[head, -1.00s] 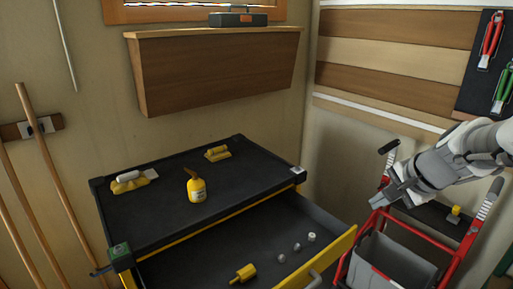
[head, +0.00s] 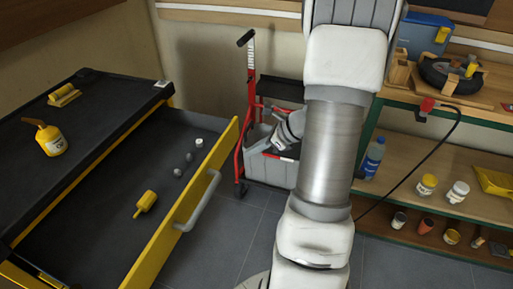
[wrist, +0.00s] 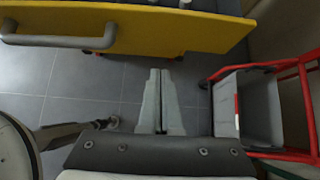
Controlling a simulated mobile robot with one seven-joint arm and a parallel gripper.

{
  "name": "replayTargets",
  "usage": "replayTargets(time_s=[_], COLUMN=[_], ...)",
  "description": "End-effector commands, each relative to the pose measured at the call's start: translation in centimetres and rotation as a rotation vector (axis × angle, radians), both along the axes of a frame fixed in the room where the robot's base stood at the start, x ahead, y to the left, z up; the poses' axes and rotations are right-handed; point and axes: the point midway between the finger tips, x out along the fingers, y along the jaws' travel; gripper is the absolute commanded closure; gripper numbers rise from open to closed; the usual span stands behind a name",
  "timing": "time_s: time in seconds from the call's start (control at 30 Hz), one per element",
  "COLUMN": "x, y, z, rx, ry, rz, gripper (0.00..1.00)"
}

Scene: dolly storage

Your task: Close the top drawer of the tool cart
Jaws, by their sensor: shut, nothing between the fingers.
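The tool cart (head: 88,106) has a black top and stands at the left in the head view. Its top drawer (head: 120,165) is pulled far out, with a yellow front (head: 160,240) and a grey bar handle (head: 200,203). In the wrist view the yellow drawer front (wrist: 175,28) and the handle (wrist: 60,40) cross the top. My gripper (wrist: 160,75) is shut and empty, beyond the drawer front and apart from it. In the head view my gripper (head: 270,150) is partly hidden behind my arm.
A red trolley (head: 240,155) with a grey bin stands behind my gripper; it also shows at right in the wrist view (wrist: 305,90). A workbench (head: 470,115) with shelves of jars is at right. Grey floor (head: 225,245) is open before the drawer.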

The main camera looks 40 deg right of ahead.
Motion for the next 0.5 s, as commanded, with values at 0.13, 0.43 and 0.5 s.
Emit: replayTargets(time_s=[0.13, 0.43, 0.5], x=[2.0, 5.5, 5.9], y=[1.4, 3.7, 4.0], z=[-2.8, -3.7, -3.7], rx=[0.001, -0.004, -0.004], ry=[0.002, -0.002, 0.0], rz=[0.004, 0.006, 0.004], gripper=[1.0, 1.0, 1.0])
